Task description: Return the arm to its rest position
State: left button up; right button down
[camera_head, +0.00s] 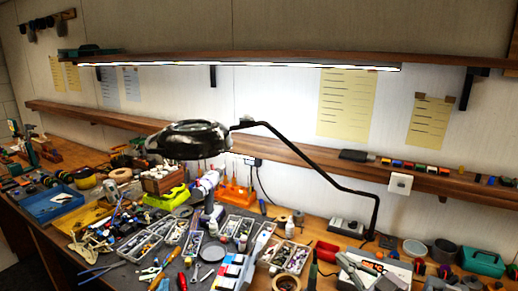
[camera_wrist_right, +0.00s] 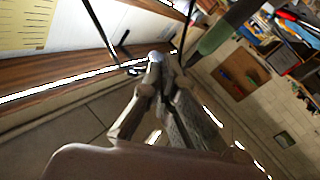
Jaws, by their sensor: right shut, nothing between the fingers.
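My right gripper (camera_wrist_right: 158,62) shows in the right wrist view, its two grey fingers together and empty. Nothing is held between the fingertips. I cannot clearly pick it out among the clutter in the head view. A wooden shelf (camera_wrist_right: 70,72) with a bright strip light lies to the left of the fingers in the wrist view. A dark green rod-like thing (camera_wrist_right: 215,38) passes behind them at upper right. My left gripper is in neither view.
A black magnifier lamp (camera_head: 190,140) on a bent arm stands over the crowded workbench. Parts trays (camera_head: 165,232), tools and a blue bin (camera_head: 52,203) cover the bench. A wooden shelf (camera_head: 300,160) and a lit upper shelf (camera_head: 260,56) run along the wall.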

jog(key=s+f+m+g+h, duration=0.2)
jog(key=s+f+m+h, duration=0.1)
jog(key=s+f, duration=0.3)
jog(key=s+d+f+m+g+h, duration=0.1)
jog(key=s+f+m+g+h, duration=0.2)
jog(key=s+f, duration=0.3)
jog(key=s+f+m+g+h, duration=0.3)
jog(key=s+f+m+h, duration=0.1)
jog(key=s, duration=0.7)
jog(key=shift+s+d+f+h, duration=0.15)
jog(key=shift+s+f+h, duration=0.1)
jog(key=shift+f, duration=0.4)
jog(key=shift+s+d+f+h, duration=0.15)
jog(key=shift+f+h, duration=0.1)
jog(key=shift+f, duration=0.35)
jog(key=s+a+f+g+y, duration=0.15)
jog(key=s+g, duration=0.25)
jog(key=s, duration=0.6)
notch_tip(320, 180, down, 31)
jog(key=s+g+b, duration=0.1)
jog(key=b, duration=0.3)
jog(key=s+d+f+n+g+b, duration=0.1)
jog(key=s+d+f+b, duration=0.1)
jog(key=s+f, duration=1.4)
notch_tip(320, 180, down, 2)
jog(key=shift+s+d+f+g+h+b, duration=0.15)
jog(key=shift+s+g+h+b, duration=0.15)
jog(key=shift+s+h+b, duration=0.1)
